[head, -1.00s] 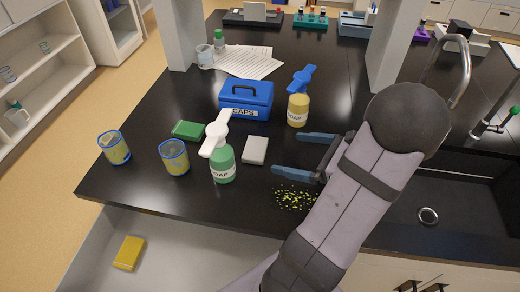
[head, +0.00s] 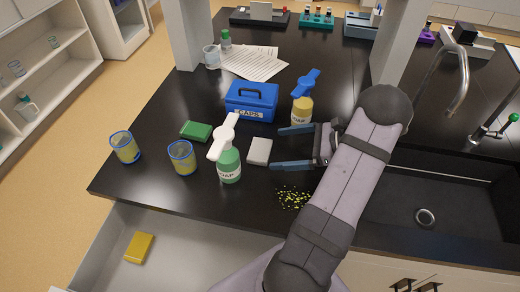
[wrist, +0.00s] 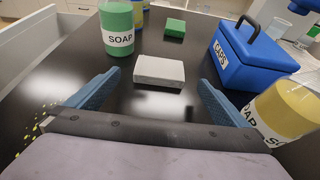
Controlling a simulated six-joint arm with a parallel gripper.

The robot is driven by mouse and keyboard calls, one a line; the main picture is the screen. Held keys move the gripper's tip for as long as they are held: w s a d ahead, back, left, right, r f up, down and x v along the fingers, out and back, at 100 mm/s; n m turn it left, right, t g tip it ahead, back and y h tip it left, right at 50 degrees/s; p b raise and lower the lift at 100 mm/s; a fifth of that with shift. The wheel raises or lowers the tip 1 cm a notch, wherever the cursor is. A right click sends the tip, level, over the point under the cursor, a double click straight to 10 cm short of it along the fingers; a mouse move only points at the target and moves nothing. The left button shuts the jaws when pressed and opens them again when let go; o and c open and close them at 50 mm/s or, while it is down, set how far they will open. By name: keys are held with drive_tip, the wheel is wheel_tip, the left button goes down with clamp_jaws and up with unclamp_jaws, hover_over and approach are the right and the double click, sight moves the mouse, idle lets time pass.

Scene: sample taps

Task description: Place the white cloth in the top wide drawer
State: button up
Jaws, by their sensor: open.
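The white cloth (head: 259,151) is a small folded block lying flat on the black counter, right of the green soap bottle. It also shows in the wrist view (wrist: 159,72), ahead of and between my fingers. My gripper (head: 284,148) is open, with its two blue fingers pointing left toward the cloth; it is empty and a little short of the cloth. In the wrist view my gripper (wrist: 148,92) shows a finger on each side. An open wide drawer (head: 185,245) lies below the counter's front edge, with a yellow cloth (head: 139,247) inside.
A green soap bottle (head: 229,163), a green cloth (head: 196,131), a blue caps box (head: 251,101) and a yellow soap bottle (head: 302,110) stand around the white cloth. Yellow-green bits (head: 293,197) lie near the front edge. Two blue-rimmed cups (head: 182,158) stand left. A sink (head: 440,190) is right.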

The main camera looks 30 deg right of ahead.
sight(260, 149)
drive_tip(key=shift+w+a+f, duration=0.2)
drive_tip(key=shift+w+a, duration=0.15)
drive_tip(key=shift+w+a+p, duration=0.4)
drive_tip(key=shift+a+p, duration=0.1)
drive_tip(key=shift+p, duration=0.15)
drive_tip(key=p+x, duration=0.1)
drive_tip(key=x, duration=0.2)
drive_tip(key=shift+w, duration=0.1)
drive_tip(key=shift+w+a+f+p, duration=0.25)
drive_tip(key=shift+f+p, duration=0.05)
drive_tip(key=shift+f, duration=0.05)
drive_tip(key=c, duration=1.2)
drive_tip(key=shift+r, duration=0.15)
wheel_tip(260, 149, up, 28)
drive_tip(key=b, duration=0.4)
